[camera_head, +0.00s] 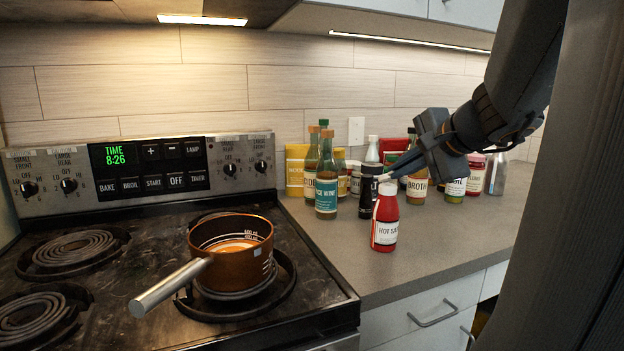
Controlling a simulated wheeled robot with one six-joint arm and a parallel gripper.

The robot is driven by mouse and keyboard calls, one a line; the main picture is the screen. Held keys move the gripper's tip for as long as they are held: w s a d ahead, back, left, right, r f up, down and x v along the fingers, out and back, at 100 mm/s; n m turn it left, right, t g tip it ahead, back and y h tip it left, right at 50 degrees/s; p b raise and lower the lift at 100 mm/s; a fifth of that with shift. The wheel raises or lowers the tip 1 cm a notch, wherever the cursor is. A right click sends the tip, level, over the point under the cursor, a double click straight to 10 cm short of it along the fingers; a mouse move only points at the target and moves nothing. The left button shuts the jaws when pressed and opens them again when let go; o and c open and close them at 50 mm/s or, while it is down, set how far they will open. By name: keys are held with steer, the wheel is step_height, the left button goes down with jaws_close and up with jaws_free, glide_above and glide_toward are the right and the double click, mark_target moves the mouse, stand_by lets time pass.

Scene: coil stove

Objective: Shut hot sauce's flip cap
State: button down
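The hot sauce bottle (384,222) is red with a white label and stands upright on the grey counter, in front of the other bottles. Its top has a pale, reddish cap (388,188). My gripper (386,178) reaches in from the upper right, with its fingertips just above or at the cap. Whether they touch it is not clear. The fingers overlap in this view, so their opening does not show. The cap is small and partly behind the fingertips, and the position of its lid is hard to tell.
A dark bottle (367,192) stands close behind the hot sauce. A rice wine bottle (326,185) and several other bottles and jars crowd the back of the counter. A copper pot (231,262) sits on the stove at left. The counter (430,255) in front is clear.

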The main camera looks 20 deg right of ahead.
steer(key=shift+s+f+t+b, duration=0.3)
steer(key=shift+f+t+b, duration=0.25)
steer(key=shift+t+b, duration=0.45)
steer(key=shift+s+f+t+b, duration=0.3)
steer(key=shift+f+t+b, duration=0.35)
steer(key=shift+b, duration=0.5)
steer(key=shift+r, duration=0.1)
steer(key=c, duration=2)
jaws_free()
steer(key=shift+s+r, duration=0.1)
